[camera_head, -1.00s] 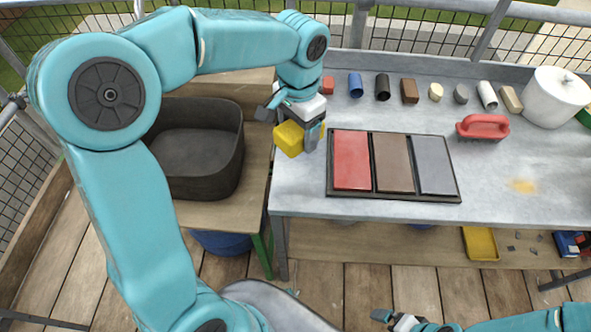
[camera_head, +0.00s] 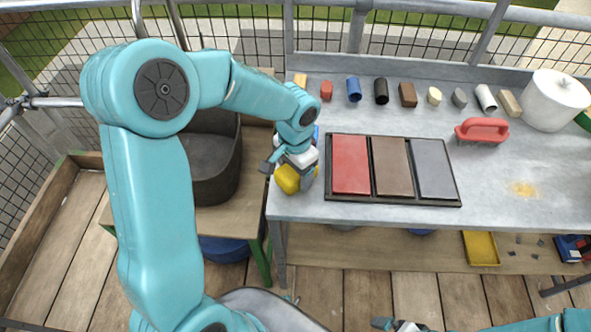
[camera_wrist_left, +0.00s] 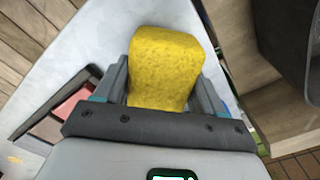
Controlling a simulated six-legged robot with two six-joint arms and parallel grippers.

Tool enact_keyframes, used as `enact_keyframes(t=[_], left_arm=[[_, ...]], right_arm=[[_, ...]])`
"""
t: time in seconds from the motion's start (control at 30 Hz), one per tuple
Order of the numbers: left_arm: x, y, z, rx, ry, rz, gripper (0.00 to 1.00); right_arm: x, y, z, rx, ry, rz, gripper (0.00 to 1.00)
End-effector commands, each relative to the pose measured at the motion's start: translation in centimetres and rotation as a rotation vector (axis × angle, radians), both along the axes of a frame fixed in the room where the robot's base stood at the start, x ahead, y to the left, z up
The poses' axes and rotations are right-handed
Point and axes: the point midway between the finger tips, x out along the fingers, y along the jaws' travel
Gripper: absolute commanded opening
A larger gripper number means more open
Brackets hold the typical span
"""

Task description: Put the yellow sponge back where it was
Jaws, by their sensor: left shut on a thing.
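The yellow sponge (camera_head: 288,180) is held between the jaws of my left gripper (camera_head: 293,172), near the left edge of the grey work table (camera_head: 420,212). In the left wrist view the sponge (camera_wrist_left: 165,65) sits between the two grey fingers and stands out past them, with the table top behind it. I cannot tell whether the sponge touches the table. My right gripper (camera_head: 388,325) shows only in part at the bottom edge of the head view; its jaws are too small to judge.
A tray with red, brown and grey tiles (camera_head: 392,166) lies right of the left gripper. Several small coloured pieces stand along the table's back, with a red-handled brush (camera_head: 482,130) and a white pot (camera_head: 555,98) at right. A dark bin (camera_head: 212,160) stands left.

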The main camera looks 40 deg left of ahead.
Motion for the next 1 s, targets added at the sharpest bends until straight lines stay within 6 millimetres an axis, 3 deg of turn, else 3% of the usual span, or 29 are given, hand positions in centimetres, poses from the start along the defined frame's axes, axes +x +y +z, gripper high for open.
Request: enact_keyframes(t=[0.13, 0.17, 0.2, 0.23, 0.5, 0.63, 1.0], left_arm=[[0.0, 0.0, -0.5, 0.0, 0.0, 0.0, 0.41], [0.0, 0.0, -0.3, 0.0, 0.0, 0.0, 0.79], [0.0, 0.0, -0.3, 0.0, 0.0, 0.0, 0.92], [0.0, 0.0, -0.3, 0.0, 0.0, 0.0, 0.95], [0.0, 0.0, -0.2, 0.0, 0.0, 0.0, 0.95], [0.1, 0.0, 0.9, 0.0, -0.004, 0.0, 0.95], [0.1, 0.0, 9.2, 0.001, -0.006, 0.0, 0.95]], right_arm=[[0.0, 0.0, -0.5, 0.0, 0.0, 0.0, 1.0], [0.0, 0.0, -0.3, 0.0, 0.0, 0.0, 1.0], [0.0, 0.0, -0.3, 0.0, 0.0, 0.0, 1.0], [0.0, 0.0, -0.3, 0.0, 0.0, 0.0, 1.0], [0.0, 0.0, -0.2, 0.0, 0.0, 0.0, 1.0], [0.0, 0.0, 0.1, 0.0, 0.0, 0.0, 1.0], [0.0, 0.0, 0.7, 0.0, 0.0, 0.0, 1.0]])
